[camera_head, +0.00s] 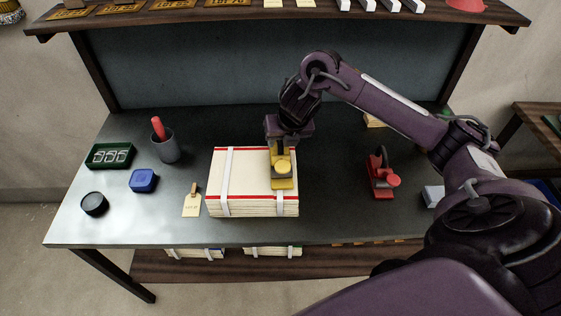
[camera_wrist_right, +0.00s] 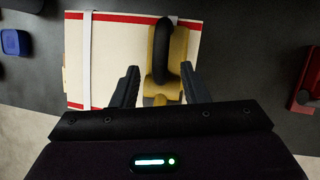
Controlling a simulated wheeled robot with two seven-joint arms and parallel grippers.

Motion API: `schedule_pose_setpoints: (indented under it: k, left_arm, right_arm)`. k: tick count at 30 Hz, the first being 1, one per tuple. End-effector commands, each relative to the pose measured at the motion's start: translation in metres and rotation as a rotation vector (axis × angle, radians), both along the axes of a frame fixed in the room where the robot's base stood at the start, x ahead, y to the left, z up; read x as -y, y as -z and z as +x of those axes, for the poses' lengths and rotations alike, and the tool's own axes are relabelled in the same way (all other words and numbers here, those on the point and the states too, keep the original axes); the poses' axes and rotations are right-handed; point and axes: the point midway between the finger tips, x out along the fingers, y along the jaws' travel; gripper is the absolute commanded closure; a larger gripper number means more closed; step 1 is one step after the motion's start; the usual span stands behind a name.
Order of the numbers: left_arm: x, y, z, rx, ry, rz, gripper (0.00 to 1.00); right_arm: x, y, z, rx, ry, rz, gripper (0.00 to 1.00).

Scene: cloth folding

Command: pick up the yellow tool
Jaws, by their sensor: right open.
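The yellow tool (camera_head: 283,171) lies on the right part of a strapped stack of cream papers (camera_head: 248,178) with red edge bands. In the right wrist view the yellow tool (camera_wrist_right: 178,50) shows a dark curved handle on top. My right gripper (camera_head: 279,147) is over the tool's far end in the head view and hides part of it. In the wrist view its two dark fingers are apart, one on each side of the tool's near part. I cannot tell whether they touch it. My left gripper is in neither view.
A red tool (camera_head: 381,176) stands to the right. On the left are a blue box (camera_head: 143,181), a black round tin (camera_head: 95,204), a green tray (camera_head: 110,155) and a grey cup (camera_head: 165,148). A tag (camera_head: 192,204) lies beside the stack. A shelf (camera_head: 230,16) overhangs the back.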

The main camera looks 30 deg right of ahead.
Motion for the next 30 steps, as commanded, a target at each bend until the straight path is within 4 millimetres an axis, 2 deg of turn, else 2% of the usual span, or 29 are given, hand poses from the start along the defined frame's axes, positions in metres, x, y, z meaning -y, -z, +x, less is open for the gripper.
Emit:
schedule_pose_setpoints:
  k: [6,13,22,30]
  left_arm:
    - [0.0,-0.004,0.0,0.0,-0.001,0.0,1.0]
    - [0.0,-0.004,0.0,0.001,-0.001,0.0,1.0]
    - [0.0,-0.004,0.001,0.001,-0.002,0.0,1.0]
    - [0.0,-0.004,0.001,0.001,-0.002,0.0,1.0]
  right_arm:
    - [0.001,0.019,0.009,0.001,0.002,0.001,0.59]
    - [0.001,0.02,0.01,0.002,0.001,0.001,0.59]
    - [0.001,0.02,0.01,0.004,0.001,0.001,0.99]
    - [0.001,0.02,0.01,0.004,0.001,0.001,1.0]
